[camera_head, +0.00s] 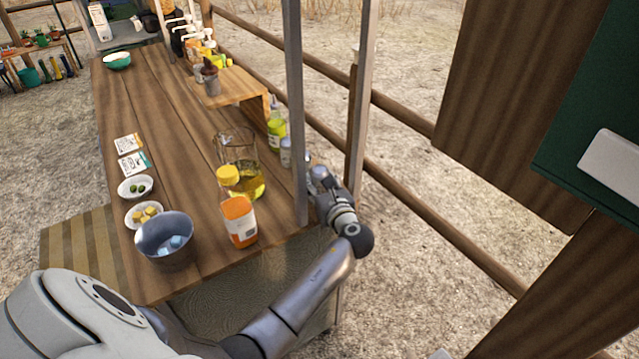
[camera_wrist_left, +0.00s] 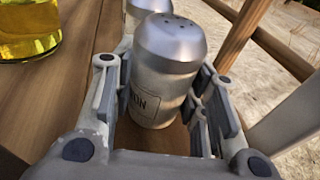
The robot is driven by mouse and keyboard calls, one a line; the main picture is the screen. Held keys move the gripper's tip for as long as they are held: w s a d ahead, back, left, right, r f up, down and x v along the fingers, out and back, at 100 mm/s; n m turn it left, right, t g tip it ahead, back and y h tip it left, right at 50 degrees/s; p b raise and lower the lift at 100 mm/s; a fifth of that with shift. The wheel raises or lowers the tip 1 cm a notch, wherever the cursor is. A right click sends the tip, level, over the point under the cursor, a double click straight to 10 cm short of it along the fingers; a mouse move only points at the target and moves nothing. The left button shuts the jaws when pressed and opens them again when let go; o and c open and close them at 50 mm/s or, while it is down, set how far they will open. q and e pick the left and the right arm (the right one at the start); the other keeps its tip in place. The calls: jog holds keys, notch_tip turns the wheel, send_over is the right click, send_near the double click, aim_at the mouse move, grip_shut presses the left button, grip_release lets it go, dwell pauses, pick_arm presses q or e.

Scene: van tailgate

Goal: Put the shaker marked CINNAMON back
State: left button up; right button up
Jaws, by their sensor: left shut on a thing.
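My left gripper (camera_head: 322,184) is at the right edge of the wooden table, just past the grey post. In the left wrist view its fingers (camera_wrist_left: 158,88) are shut around a silver metal shaker (camera_wrist_left: 165,60) with a holed, domed top. The shaker is upright. The visible end of its label reads "ON"; the left finger hides the rest. A second silver shaker (camera_wrist_left: 143,8) stands close behind it, and a shaker also shows left of the post in the head view (camera_head: 286,153). My right gripper is not in view.
The grey post (camera_head: 295,110) stands close to my left gripper. On the table (camera_head: 190,190) are a glass jug of yellow liquid (camera_head: 240,165), an orange-labelled bottle (camera_head: 239,220), a green bottle (camera_head: 277,130), a wooden riser (camera_head: 240,85) and a blue-grey bowl (camera_head: 165,240).

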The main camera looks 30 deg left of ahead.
pick_arm(q)
jog(key=shift+f, duration=0.1)
jog(key=o, duration=1)
jog(key=shift+o, duration=0.2)
